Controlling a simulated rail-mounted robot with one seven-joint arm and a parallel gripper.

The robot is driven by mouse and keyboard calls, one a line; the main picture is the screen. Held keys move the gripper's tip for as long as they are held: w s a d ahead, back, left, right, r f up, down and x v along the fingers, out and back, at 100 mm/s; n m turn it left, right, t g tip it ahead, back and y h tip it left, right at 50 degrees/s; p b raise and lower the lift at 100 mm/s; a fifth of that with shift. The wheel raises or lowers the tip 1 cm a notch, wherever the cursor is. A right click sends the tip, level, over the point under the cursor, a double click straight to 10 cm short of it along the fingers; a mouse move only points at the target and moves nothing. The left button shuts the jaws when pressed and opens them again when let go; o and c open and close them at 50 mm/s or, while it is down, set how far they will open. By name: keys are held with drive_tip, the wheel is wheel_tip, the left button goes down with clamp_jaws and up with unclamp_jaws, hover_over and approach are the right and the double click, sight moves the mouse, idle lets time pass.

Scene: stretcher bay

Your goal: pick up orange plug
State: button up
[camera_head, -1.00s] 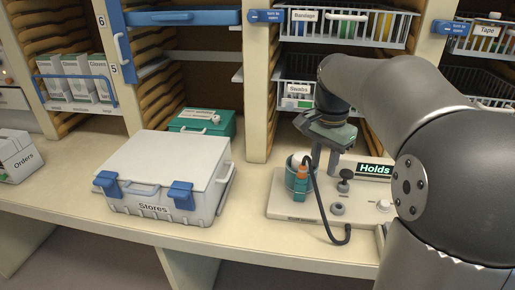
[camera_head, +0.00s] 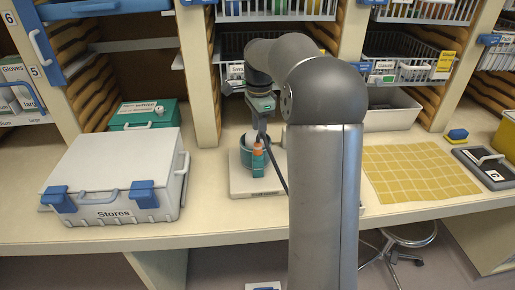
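The orange plug (camera_head: 258,155) stands upright at the front of a teal round holder (camera_head: 246,157) on a pale base plate (camera_head: 243,187). A dark cable runs beside it, down to the right. My gripper (camera_head: 262,132) points down just above the plug and holder. Its fingers are small and overlap in this view, so I cannot tell their gap or whether they touch the plug. My arm hides the right part of the base plate.
A white Stores case (camera_head: 122,165) stands at left, a green box (camera_head: 145,114) behind it. A black tray (camera_head: 487,167) is farther right. Wire baskets (camera_head: 412,70) hang above.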

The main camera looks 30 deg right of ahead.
sight(258, 143)
drive_tip(key=shift+s+a+f+p, duration=0.15)
drive_tip(key=shift+f+p, duration=0.25)
drive_tip(key=shift+f, duration=1.3)
drive_tip(key=shift+w+a+f+p, duration=0.1)
drive_tip(key=shift+f+p, duration=0.25)
drive_tip(key=shift+f, duration=1.3)
clamp_jaws()
